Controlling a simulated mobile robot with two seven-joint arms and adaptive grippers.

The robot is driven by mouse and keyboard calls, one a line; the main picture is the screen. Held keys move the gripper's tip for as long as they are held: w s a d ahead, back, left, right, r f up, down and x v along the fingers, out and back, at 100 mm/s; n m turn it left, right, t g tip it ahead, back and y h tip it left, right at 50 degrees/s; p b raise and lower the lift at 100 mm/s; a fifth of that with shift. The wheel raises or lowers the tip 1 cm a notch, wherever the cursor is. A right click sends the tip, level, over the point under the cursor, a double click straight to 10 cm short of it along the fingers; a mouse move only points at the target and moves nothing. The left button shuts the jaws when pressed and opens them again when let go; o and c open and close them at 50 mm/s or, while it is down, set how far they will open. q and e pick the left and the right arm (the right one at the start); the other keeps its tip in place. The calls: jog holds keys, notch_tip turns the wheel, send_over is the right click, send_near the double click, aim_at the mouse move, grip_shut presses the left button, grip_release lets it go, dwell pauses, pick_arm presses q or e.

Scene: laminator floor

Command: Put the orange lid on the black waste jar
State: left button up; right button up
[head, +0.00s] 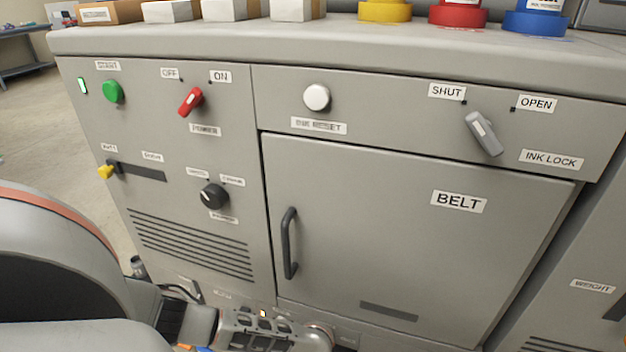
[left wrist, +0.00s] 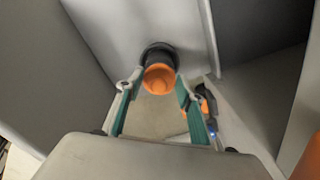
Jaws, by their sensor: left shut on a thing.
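In the left wrist view, my left gripper (left wrist: 160,82) has its two teal fingers on either side of the orange lid (left wrist: 160,79) and is shut on it. The lid is a round orange piece with a raised rim. The black waste jar (left wrist: 158,50) shows as a dark round shape just behind the lid, which covers part of it. I cannot tell whether lid and jar touch. The head view shows neither lid nor jar. My right gripper is in neither view.
The head view shows a grey machine front with a closed BELT door (head: 400,230), a red knob (head: 190,101) and a grey INK LOCK lever (head: 483,134). Several ink containers and boxes stand on top. In the wrist view, grey panels flank the jar; a dark opening (left wrist: 255,50) lies right.

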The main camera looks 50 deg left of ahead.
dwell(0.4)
pick_arm(q)
jog(key=o, duration=1)
jog(key=o, duration=0.5)
jog(key=shift+c, duration=0.2)
jog(key=shift+w+r+p, duration=0.15)
jog(key=shift+r+p, duration=0.35)
jog(key=shift+r, duration=0.3)
jog(key=shift+r+p, duration=2.1)
jog(key=shift+r, duration=0.65)
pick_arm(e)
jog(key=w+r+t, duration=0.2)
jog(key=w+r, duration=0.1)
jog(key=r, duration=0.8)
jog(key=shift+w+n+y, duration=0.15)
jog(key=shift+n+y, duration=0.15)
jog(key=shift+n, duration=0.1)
